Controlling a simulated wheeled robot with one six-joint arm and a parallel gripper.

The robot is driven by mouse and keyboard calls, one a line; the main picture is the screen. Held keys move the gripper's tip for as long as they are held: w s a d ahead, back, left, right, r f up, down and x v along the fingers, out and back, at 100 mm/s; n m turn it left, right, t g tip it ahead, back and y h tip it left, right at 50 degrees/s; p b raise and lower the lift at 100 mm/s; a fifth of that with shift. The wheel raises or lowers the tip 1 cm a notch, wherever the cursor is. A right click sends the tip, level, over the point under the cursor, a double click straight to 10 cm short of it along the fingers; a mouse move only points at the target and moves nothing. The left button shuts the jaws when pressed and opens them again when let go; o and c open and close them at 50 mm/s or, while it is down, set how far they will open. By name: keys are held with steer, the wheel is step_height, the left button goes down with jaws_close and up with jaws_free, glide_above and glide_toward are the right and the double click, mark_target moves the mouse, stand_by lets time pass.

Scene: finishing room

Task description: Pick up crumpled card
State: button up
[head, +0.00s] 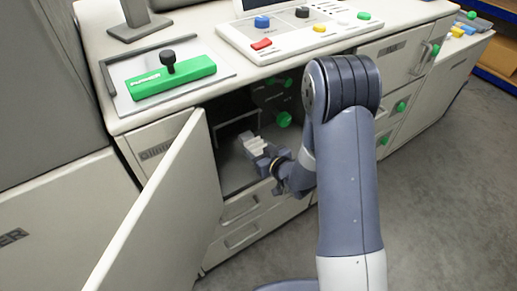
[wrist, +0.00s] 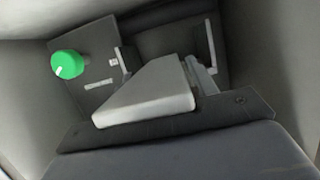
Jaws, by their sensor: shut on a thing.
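The crumpled card (head: 254,145) is a small, pale, folded piece inside the open cabinet compartment. My gripper (head: 264,157) reaches into the compartment from the right and is shut on the card. In the wrist view the card (wrist: 145,95) shows as a pale angular wedge in front of my gripper. The gripper's fingers are mostly hidden there. I cannot tell whether the card touches the compartment floor.
The open cabinet door (head: 165,215) stands to the left of my arm. A green knob (head: 284,119) sits on dark machinery inside the cabinet; it also shows in the wrist view (wrist: 67,64). The counter (head: 225,88) overhangs the opening. Grey floor (head: 440,200) is clear at right.

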steer(key=shift+c, duration=1.1)
steer(key=shift+r, duration=0.1)
step_height(320, 180, up, 10)
steer(key=shift+f+p, duration=0.1)
steer(key=shift+p, duration=0.55)
steer(key=s+d+f+m+t+h+p, duration=0.1)
steer(key=s+d+f+m+h+p, duration=0.25)
steer(key=d, duration=0.45)
steer(key=s+d+f+m+t+h+p, duration=0.1)
steer(key=s+d+f+m+h+p, duration=0.15)
steer(key=s+d+h+p, duration=0.4)
step_height(320, 180, up, 5)
steer(key=n+g+y+b, duration=0.2)
steer(key=n+y+b, duration=0.4)
steer(key=y+b, duration=0.4)
glide_above(258, 146)
steer(key=shift+s+d+r, duration=0.15)
steer(key=shift+d, duration=0.3)
steer(key=shift+a+r, duration=0.35)
steer(key=shift+a, duration=0.05)
